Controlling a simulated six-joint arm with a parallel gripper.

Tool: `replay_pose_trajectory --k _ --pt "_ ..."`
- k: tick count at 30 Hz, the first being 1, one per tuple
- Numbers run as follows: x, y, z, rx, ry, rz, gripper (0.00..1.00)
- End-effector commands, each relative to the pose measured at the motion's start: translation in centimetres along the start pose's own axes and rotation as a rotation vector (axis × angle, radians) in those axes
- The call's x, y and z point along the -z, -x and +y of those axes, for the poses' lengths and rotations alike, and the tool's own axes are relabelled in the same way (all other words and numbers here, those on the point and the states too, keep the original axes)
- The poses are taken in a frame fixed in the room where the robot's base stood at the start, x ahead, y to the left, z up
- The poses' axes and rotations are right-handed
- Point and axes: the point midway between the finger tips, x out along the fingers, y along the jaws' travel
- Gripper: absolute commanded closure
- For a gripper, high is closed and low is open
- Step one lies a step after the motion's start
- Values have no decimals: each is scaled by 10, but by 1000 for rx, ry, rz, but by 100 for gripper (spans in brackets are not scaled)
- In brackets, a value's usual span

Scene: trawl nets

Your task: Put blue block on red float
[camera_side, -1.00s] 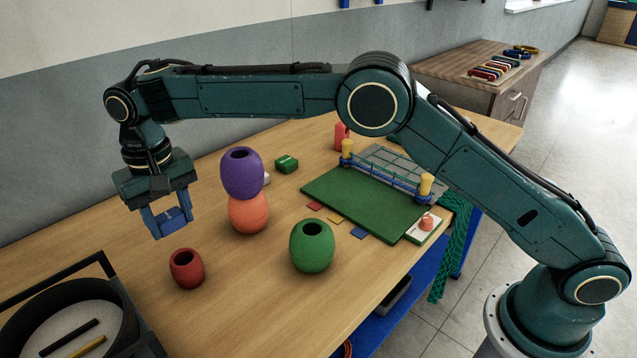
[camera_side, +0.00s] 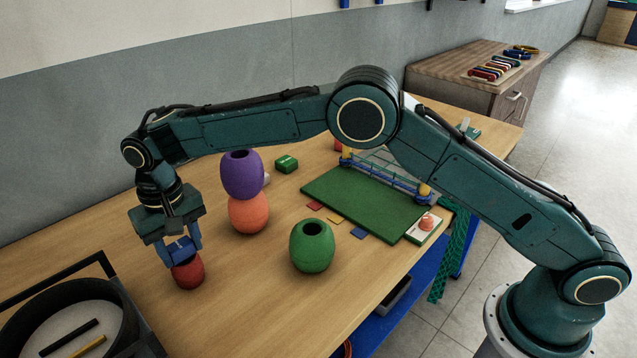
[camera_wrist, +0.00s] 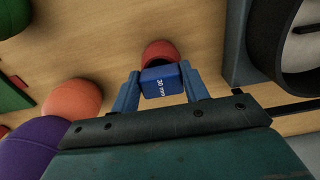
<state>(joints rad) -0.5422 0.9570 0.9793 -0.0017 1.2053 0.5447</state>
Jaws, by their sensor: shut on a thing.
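The red float (camera_side: 188,274) stands upright on the table at the front left in the side view. My gripper (camera_side: 183,254) is right above it, pointing down, shut on the blue block (camera_side: 180,246). In the wrist view the blue block (camera_wrist: 162,83), marked "30 mm", sits between my two blue fingers (camera_wrist: 160,92), with the red float (camera_wrist: 159,52) showing just beyond it. The block and fingertips overlap the float's top in the side view. I cannot tell whether the block touches the float. The float's top opening is hidden.
A purple float (camera_side: 241,175) is stacked on an orange float (camera_side: 248,213), just right of my gripper. A green float (camera_side: 312,246) stands farther right. A round dark container (camera_side: 125,318) is at the front left. A green mat (camera_side: 352,203) lies farther back.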

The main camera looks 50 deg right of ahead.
Motion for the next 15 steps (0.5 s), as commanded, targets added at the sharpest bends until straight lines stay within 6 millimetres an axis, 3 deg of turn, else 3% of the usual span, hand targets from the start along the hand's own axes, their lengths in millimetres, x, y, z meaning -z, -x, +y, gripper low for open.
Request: replay_pose_trajectory --k 11,12,15 --pt "0 -3 0 0 0 0 77" --pt "0 -3 0 0 0 0 51" --pt "0 -3 0 0 0 0 33"
